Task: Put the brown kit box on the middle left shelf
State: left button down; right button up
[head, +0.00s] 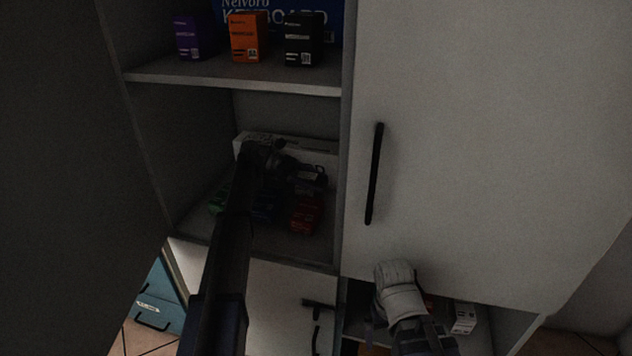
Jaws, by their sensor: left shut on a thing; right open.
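My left arm reaches up into the middle left shelf (190,217). Its dark gripper (300,174) is in that compartment, in front of a long pale box (250,142) at the back. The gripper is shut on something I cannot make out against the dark. No box that is clearly brown shows, so I cannot tell where the brown kit box is. My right gripper (395,270) is open, near the lower edge of the right cabinet door; its fingers are hard to make out.
Small green (217,202), blue (264,208) and red (304,214) items lie on the middle shelf. Purple (190,37), orange (248,37) and black (303,38) boxes stand on the upper shelf (240,82). The right door (470,150) is shut. A white box (465,317) sits in the lower right compartment.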

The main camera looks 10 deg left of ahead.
pick_arm(q)
jog(key=shift+f+b, duration=0.3)
jog(key=shift+f, duration=0.05)
grip_release()
jog(key=shift+r, duration=0.15)
notch_tip(320, 180, up, 10)
jog(key=p, duration=1)
